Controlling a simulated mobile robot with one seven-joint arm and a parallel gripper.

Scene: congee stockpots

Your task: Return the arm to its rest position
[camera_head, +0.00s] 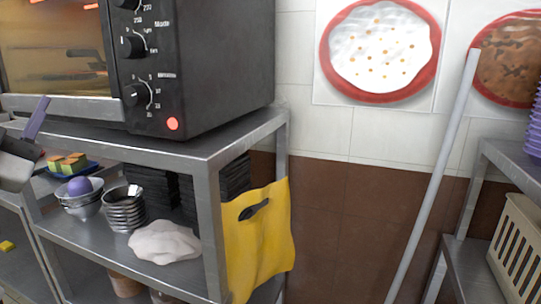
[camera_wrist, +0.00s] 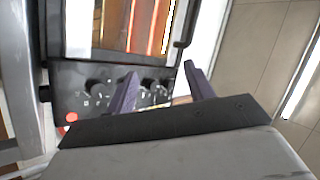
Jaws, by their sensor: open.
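My gripper shows in the wrist view (camera_wrist: 160,88) with its two purple-grey fingers spread apart and nothing between them. In the head view only a part of it shows at the left edge, with one purple finger (camera_head: 37,118) pointing up in front of the metal shelf. The black oven (camera_head: 195,60) stands on top of the shelf. Its front with knobs lies beyond my fingers in the wrist view (camera_wrist: 75,85). The fingers look apart from the oven, but the exact gap cannot be told.
The metal shelf (camera_head: 185,147) holds stacked metal bowls (camera_head: 124,208), a white cloth (camera_head: 165,242) and black trays (camera_head: 150,185). A yellow bag (camera_head: 258,240) hangs at its right side. A grey pole (camera_head: 433,170) leans at the right near a second shelf (camera_head: 515,165) and a beige basket (camera_head: 517,245).

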